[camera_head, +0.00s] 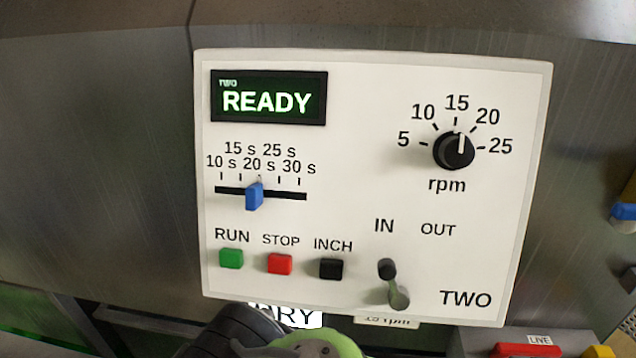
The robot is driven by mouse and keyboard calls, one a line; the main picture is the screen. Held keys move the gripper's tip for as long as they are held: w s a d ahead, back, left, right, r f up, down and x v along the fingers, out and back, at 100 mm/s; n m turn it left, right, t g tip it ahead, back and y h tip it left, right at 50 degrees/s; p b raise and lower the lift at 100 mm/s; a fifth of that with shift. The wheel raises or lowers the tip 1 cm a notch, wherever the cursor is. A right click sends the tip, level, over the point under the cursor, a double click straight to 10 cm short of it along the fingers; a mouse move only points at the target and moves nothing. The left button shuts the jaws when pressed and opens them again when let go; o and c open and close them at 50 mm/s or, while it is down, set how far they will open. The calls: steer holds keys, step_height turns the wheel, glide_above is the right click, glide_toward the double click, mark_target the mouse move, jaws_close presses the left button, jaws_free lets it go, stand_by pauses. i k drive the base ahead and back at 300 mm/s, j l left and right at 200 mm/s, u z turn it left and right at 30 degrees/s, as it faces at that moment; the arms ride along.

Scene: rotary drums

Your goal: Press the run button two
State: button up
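The white control panel marked TWO (370,280) fills the middle of the view. Its green RUN button (231,259) is at the lower left, with the red STOP button (279,264) and the black INCH button (331,268) to its right. The display (268,98) reads "TWO READY" in lit letters. Part of my arm, dark with a green piece, shows at the bottom edge below the panel. My gripper's fingertips are not visible, and nothing covers the RUN button.
A blue slider (255,195) sits near 20 s. The rpm knob (454,150) points between 15 and 20. The IN/OUT lever (392,283) leans toward IN. A red piece near a LIVE label (527,349) is at the bottom right. A partly hidden sign (300,317) is below the panel.

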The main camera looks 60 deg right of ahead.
mark_target(229, 257)
steer(key=k+z, duration=0.1)
steer(key=z, duration=0.35)
steer(key=k+z, duration=0.1)
steer(key=z, duration=0.4)
steer(key=k+z, duration=0.1)
steer(key=z, duration=0.85)
steer(key=k+l, duration=0.05)
steer(key=l, duration=0.05)
